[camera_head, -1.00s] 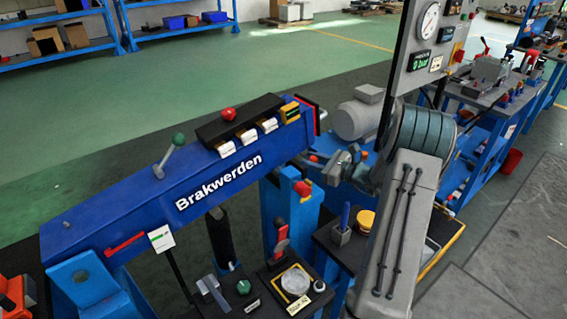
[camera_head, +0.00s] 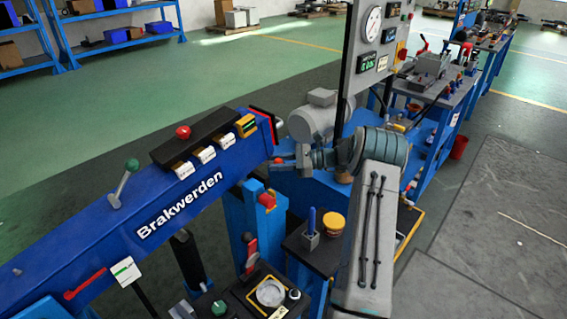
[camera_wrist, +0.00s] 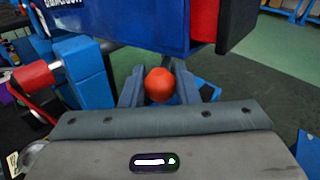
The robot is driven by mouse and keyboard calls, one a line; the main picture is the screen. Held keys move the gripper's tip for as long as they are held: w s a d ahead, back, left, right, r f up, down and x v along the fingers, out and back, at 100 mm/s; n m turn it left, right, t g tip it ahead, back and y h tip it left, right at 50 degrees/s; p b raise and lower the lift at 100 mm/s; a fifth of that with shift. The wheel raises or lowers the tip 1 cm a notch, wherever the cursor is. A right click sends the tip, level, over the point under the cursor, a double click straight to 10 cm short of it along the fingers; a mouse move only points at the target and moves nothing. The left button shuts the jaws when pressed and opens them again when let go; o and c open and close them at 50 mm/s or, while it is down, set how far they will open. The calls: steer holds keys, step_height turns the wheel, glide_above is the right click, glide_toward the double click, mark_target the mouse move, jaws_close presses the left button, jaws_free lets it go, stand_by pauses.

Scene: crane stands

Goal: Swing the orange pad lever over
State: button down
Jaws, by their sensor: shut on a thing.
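The lever's round orange knob (camera_wrist: 160,85) shows in the middle of the wrist view, between the two grey-blue fingers of my gripper (camera_wrist: 158,82). The gripper is shut on it. In the head view, my gripper (camera_head: 287,164) reaches from the right to the end of the blue boom, and a small part of the orange knob (camera_head: 278,160) shows at its fingertips. The lever's shaft is hidden in both views, so I cannot tell its angle.
The blue boom (camera_head: 105,237) marked "Brakwerden" is close above my gripper. A blue post (camera_head: 243,225) with a red-orange knob (camera_head: 267,200) stands beside it. A grey motor (camera_head: 318,118) and gauge panel (camera_head: 375,60) are behind. Open floor lies at the right.

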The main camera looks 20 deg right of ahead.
steer(key=c, duration=1.1)
jaws_free()
steer(key=shift+c, duration=0.2)
steer(key=v, duration=1.3)
steer(key=shift+d+b, duration=0.35)
steer(key=shift+b, duration=0.1)
steer(key=shift+s+a+r, duration=0.1)
steer(key=shift+r, duration=0.05)
